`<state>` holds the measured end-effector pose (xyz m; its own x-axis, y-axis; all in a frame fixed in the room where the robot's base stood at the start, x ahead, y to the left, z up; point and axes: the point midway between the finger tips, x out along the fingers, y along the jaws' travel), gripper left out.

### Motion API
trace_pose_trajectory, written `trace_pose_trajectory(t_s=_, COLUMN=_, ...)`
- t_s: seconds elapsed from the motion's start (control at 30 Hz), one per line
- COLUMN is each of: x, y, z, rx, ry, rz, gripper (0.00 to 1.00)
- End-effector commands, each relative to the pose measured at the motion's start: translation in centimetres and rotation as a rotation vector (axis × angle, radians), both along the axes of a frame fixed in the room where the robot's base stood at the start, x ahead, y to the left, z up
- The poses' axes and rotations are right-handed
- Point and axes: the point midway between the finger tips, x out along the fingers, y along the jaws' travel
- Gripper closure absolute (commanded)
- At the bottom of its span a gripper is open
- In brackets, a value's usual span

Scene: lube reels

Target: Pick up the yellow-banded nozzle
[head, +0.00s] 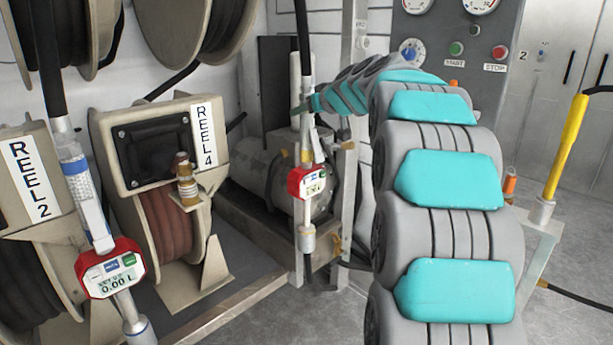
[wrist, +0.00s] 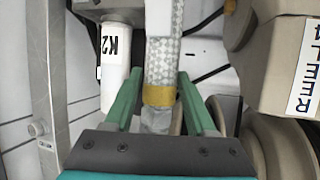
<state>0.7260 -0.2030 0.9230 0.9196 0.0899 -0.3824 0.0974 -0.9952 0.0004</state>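The yellow-banded nozzle hangs upright with a pale patterned grip (wrist: 162,62) and a yellow band (wrist: 159,95) in the wrist view. In the head view it is the slim nozzle (head: 305,145) above a red-framed meter (head: 308,182), partly hidden by my gripper. My gripper (wrist: 160,76) has its green fingers apart, one on each side of the nozzle near the band. Narrow gaps seem to show on both sides. In the head view the green gripper (head: 316,103) is small, at the far end of my arm.
A white cylinder marked K2 (wrist: 115,65) stands close left of the nozzle in the wrist view. A blue-banded nozzle (head: 78,175) with its meter (head: 110,268) hangs at left. Reel 4 (head: 165,150) stands behind it. A yellow-sleeved hose (head: 566,148) is at right.

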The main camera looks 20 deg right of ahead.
Motion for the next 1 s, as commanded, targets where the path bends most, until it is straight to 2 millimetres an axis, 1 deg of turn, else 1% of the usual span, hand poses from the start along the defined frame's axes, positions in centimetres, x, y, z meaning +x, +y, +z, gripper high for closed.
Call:
trace_pose_trajectory(t_s=0.03, x=0.00, y=0.00, z=-0.01, rx=0.000, ry=0.000, rz=0.000, gripper=0.51)
trace_pose_trajectory(t_s=0.07, x=0.00, y=0.00, z=-0.01, rx=0.000, ry=0.000, rz=0.000, gripper=0.54)
trace_pose_trajectory(t_s=0.47, x=0.00, y=0.01, z=-0.02, rx=0.000, ry=0.001, rz=0.000, gripper=0.99)
trace_pose_trajectory(t_s=1.0, x=0.00, y=0.01, z=-0.03, rx=0.000, ry=0.001, rz=0.000, gripper=1.00)
